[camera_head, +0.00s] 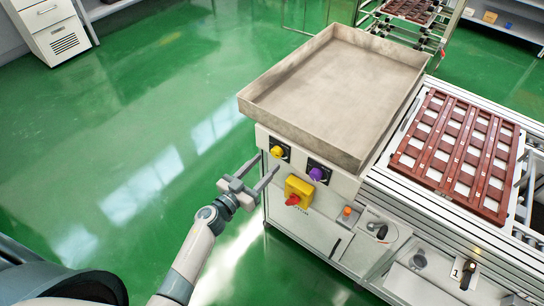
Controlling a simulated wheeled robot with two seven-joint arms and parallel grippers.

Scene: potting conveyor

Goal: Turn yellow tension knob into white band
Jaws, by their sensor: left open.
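The yellow knob (277,152) sits on a dark square plate on the front panel of the machine, below the grey tray's near corner. Its white band is too small to make out. My left gripper (264,170) is open and empty, with its two fingers pointing up and right toward the panel. The fingertips are just left of and below the yellow knob, and I see no contact with it. My right gripper does not show.
A purple knob (317,173) and a yellow box with a red switch (298,192) are on the same panel. An empty grey tray (330,85) lies on top. A brown slatted tray (455,150) rests on the conveyor at right. Green floor is clear at left.

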